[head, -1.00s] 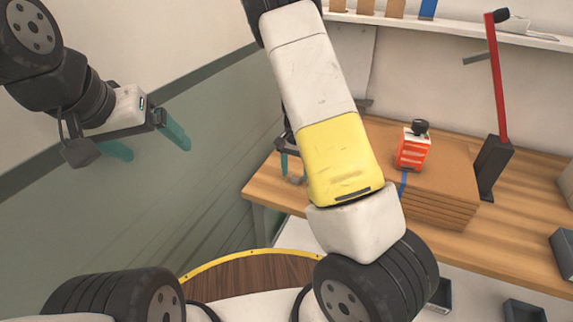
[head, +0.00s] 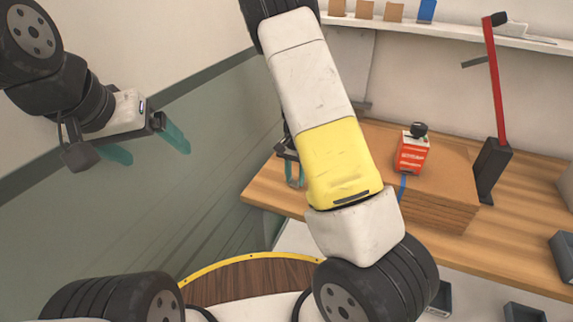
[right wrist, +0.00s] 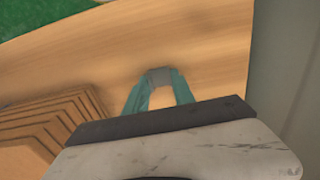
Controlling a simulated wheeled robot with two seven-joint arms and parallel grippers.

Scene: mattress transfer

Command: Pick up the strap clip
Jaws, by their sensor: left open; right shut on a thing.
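The strap clip, a small grey piece (right wrist: 160,76), is between the teal fingertips of my right gripper (right wrist: 157,86) in the right wrist view. The gripper is shut on it, low over the wooden bench top. In the head view my right gripper (head: 294,178) is at the bench's left end, partly hidden by my own arm, and the clip cannot be made out there. My left gripper (head: 158,153) is open and empty, in the air at the left, away from the bench.
A stack of brown cardboard sheets (head: 440,213) lies on the wooden bench (head: 525,215), with a blue strap (head: 402,187) and a red tool with a black knob (head: 412,157). A red lever on a dark post (head: 491,172) stands behind. A shelf (head: 460,37) runs above.

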